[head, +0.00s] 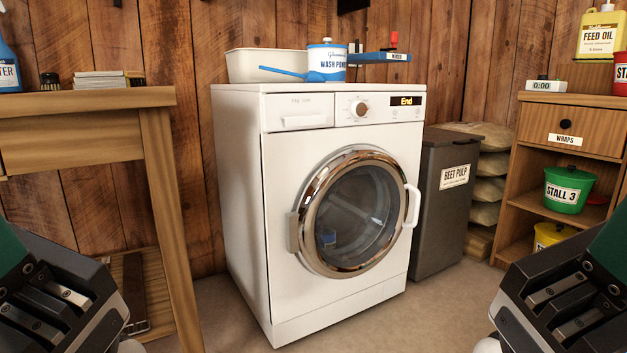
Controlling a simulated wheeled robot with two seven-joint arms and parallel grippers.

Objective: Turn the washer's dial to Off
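The white washer (240,200) stands in the middle of the head view, front turned slightly right. Its round dial (361,109) is on the upper front panel; the pointer's setting is too small to read. The display (407,101) right of the dial reads "End". The round glass door (355,215) looks closed, with something blue low behind the glass. My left gripper (62,305) is in the lower left corner and my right gripper (562,300) in the lower right corner. Both are well away from the washer; their finger gaps are not clear.
A white basin (262,65), a blue scoop (290,72) and a wash powder tub (327,62) are on the washer top. A wooden table (90,99) stands left, a dark beet pulp bin (440,215) right, then a wooden shelf (572,122). The floor before the washer is clear.

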